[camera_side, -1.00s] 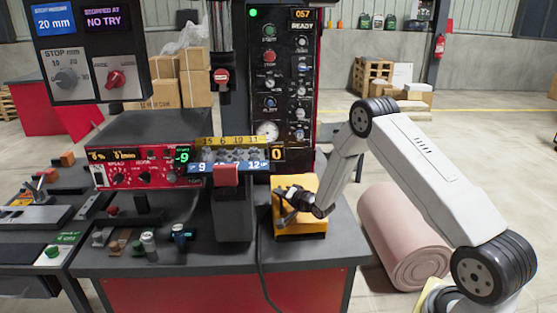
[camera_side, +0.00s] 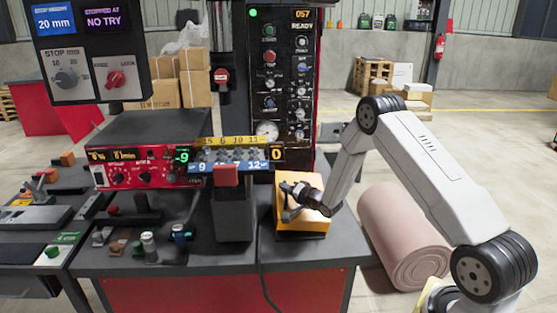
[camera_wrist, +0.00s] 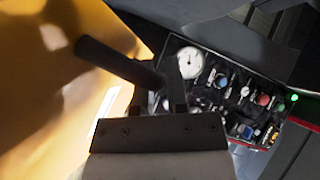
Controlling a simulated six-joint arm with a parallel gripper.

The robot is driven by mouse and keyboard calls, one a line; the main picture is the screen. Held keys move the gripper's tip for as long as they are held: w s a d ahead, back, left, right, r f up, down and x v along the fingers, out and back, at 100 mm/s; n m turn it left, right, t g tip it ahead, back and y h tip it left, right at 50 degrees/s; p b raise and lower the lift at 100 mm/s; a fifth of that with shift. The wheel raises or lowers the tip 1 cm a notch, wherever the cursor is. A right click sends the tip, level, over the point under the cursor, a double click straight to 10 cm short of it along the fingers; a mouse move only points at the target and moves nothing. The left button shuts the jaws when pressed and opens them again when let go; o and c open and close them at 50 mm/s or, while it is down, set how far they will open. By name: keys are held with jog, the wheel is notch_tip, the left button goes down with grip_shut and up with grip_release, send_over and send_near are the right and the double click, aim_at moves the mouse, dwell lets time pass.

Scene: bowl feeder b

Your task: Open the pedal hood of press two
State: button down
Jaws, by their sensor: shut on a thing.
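The pedal hood is a yellow box (camera_side: 303,227) on the dark bench, right of the press post in the side view. In the wrist view its yellow surface (camera_wrist: 45,105) fills the left side, large and blurred. My gripper (camera_side: 289,203) is over the hood's top and front. In the wrist view my gripper (camera_wrist: 172,97) is shut at the end of a dark bar (camera_wrist: 115,60), which looks like the hood's handle and crosses in front of the yellow. The exact contact is partly hidden by the gripper body. The pedal is not visible.
A black control panel (camera_side: 284,90) reading READY stands behind the hood. A grey post with a red block (camera_side: 227,175) stands just left. A black cable (camera_side: 260,265) hangs over the bench front. A pink roll (camera_side: 400,240) lies on the floor at right.

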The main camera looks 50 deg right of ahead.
jog(key=s+d+r+m+t, duration=0.4)
jog(key=s+d+r+m, duration=0.1)
jog(key=s+d, duration=0.2)
jog(key=s+d+f+m+h, duration=0.3)
jog(key=s+d+f+m, duration=0.2)
jog(key=s+d, duration=0.6)
dwell(0.5)
jog(key=c, duration=0.7)
grip_release()
jog(key=shift+o, duration=0.2)
jog(key=shift+h, duration=0.3)
jog(key=shift+s, duration=0.2)
